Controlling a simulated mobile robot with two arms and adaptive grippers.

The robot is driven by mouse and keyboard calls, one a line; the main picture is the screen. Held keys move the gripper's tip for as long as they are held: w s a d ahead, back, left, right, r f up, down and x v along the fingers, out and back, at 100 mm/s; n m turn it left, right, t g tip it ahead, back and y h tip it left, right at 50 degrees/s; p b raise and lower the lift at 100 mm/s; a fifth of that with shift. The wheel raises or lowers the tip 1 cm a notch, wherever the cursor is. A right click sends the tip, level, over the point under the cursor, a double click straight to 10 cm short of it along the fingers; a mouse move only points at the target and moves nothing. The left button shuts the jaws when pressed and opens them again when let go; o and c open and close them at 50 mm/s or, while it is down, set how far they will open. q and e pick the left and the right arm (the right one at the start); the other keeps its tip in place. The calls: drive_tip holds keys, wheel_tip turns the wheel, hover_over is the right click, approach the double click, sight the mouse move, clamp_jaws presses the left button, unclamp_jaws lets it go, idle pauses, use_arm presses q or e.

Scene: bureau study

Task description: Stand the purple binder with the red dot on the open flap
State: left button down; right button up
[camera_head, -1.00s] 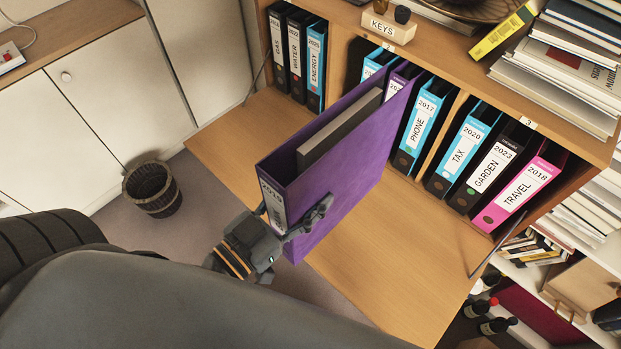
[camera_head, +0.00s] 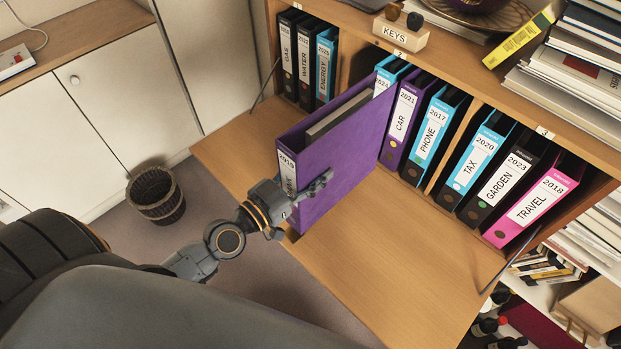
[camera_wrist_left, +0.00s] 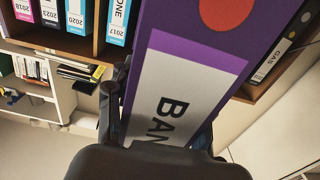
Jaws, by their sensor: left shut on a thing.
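The purple binder (camera_head: 345,165) with the label 2019 is upright, spine toward me, over the open wooden flap (camera_head: 400,255). Its red dot and a label starting "BAN" show close up in the left wrist view (camera_wrist_left: 228,12). My left gripper (camera_head: 308,190) is shut on the spine end of this binder, one finger along its right side. The other finger is hidden in the head view. The binder's lower front corner is near the flap's front edge; I cannot tell whether its bottom touches the flap. My right gripper is not in view.
Another purple binder, CAR (camera_head: 400,120), stands in the shelf behind with several blue, black and pink binders. The flap is clear to the right of the held binder. A stay (camera_head: 507,270) runs at its right side. A wicker basket (camera_head: 156,195) stands on the floor.

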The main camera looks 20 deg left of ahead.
sight(290, 196)
use_arm(q)
wheel_tip(290, 196, down, 3)
drive_tip(key=shift+w+a+r+b, duration=0.1)
drive_tip(key=shift+w+b, duration=0.05)
drive_tip(key=shift+b, duration=0.5)
drive_tip(key=c, duration=0.6)
unclamp_jaws()
drive_tip(key=shift+f, duration=0.25)
drive_tip(key=shift+o, duration=0.2)
drive_tip(key=shift+r, duration=0.1)
drive_tip(key=b+v, duration=0.3)
drive_tip(key=v, duration=0.7)
drive_tip(key=shift+s, duration=0.25)
drive_tip(key=shift+v, duration=0.85)
